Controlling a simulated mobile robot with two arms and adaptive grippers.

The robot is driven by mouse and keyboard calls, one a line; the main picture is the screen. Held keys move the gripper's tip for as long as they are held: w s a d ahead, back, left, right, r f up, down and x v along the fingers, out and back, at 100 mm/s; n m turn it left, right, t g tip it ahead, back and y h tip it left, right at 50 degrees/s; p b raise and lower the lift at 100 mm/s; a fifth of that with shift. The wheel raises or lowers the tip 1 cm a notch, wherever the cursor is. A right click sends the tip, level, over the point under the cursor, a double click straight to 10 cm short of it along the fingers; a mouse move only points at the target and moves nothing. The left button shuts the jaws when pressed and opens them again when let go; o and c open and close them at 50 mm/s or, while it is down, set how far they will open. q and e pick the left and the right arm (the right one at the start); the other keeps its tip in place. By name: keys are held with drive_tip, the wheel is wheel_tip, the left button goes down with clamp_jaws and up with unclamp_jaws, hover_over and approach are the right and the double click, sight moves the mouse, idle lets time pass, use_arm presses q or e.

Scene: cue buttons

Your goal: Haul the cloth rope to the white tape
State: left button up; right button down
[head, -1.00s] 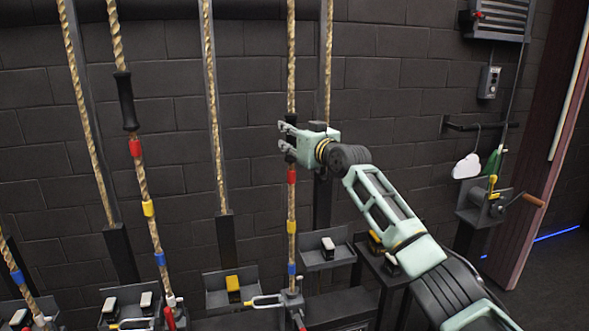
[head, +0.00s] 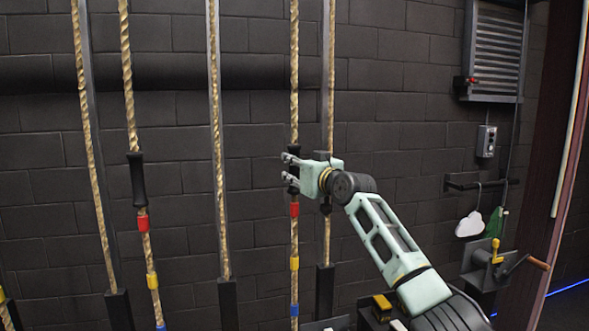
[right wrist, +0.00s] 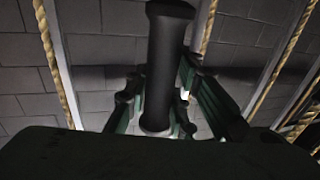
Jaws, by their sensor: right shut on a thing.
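The gripped rope (head: 294,90) is a tan twisted line hanging before the dark wall. It carries a black sleeve (right wrist: 166,65), and below that red tape (head: 294,210), yellow tape (head: 294,263) and blue tape (head: 294,309). My right gripper (head: 291,168) is shut around the black sleeve, above the red tape. The right wrist view shows the sleeve upright between the dark green fingers. White tape on this rope is not visible in the head view, and the rope's lower end is out of frame. My left gripper is not in view.
A similar rope (head: 127,90) with its own black sleeve (head: 137,180) and coloured tapes hangs at left. Other plain ropes (head: 215,110) run beside grey posts. A hand crank (head: 525,262), a control box (head: 486,141) and a white cloud shape (head: 468,225) are at right.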

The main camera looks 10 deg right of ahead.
drive_tip(key=c, duration=1.5)
unclamp_jaws()
drive_tip(key=shift+s, duration=0.1)
drive_tip(key=v, duration=1.2)
